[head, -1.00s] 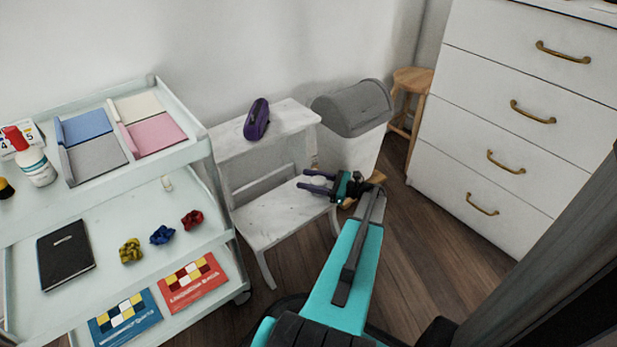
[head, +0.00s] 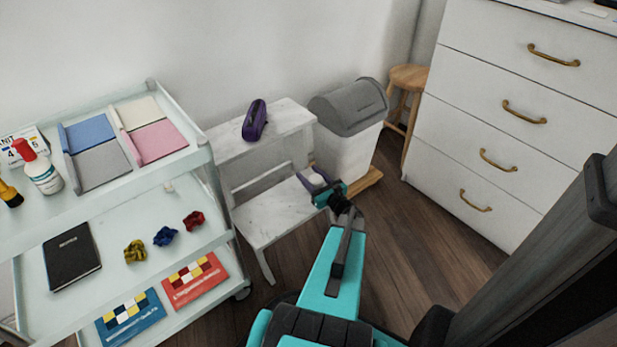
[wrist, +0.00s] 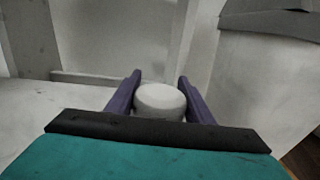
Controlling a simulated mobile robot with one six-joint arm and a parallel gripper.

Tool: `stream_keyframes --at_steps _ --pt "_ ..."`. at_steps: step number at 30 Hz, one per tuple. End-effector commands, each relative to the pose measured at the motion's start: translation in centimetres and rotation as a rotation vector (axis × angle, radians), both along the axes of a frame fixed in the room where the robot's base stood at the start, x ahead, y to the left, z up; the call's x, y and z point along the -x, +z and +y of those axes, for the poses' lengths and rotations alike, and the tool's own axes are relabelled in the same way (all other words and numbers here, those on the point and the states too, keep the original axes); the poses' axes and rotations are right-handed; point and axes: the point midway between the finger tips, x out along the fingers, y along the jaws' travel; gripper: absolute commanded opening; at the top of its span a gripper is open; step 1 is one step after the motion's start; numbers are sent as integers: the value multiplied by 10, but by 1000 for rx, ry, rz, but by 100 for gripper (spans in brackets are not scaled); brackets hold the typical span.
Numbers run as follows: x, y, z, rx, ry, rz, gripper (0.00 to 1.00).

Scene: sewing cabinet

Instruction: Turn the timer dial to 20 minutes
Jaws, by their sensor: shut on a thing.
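The timer dial appears as a plain white round knob (wrist: 160,99) in the wrist view. It sits between the two purple fingers of my gripper (wrist: 159,82), one on each side. In the head view the same white knob (head: 316,178) shows between the fingers of my gripper (head: 313,181), over the right end of the lower step of the white step stool (head: 265,215). My gripper is shut on the knob. I see no numbers or pointer mark on it, so its setting cannot be read. My gripper hides its lower part and base.
A grey-lidded white bin (head: 345,150) stands close to the right of my gripper. A purple case (head: 255,120) lies on the stool's upper step. A pale cart (head: 205,158) is to the left, a white drawer cabinet (head: 500,120) to the right.

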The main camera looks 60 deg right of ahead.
Motion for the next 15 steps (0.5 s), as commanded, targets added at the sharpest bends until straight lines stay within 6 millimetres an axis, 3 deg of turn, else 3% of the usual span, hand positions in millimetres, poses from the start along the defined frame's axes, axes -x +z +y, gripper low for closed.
stream_keyframes --at_steps 15 --pt "3 -2 -6 1 -219 2 25"
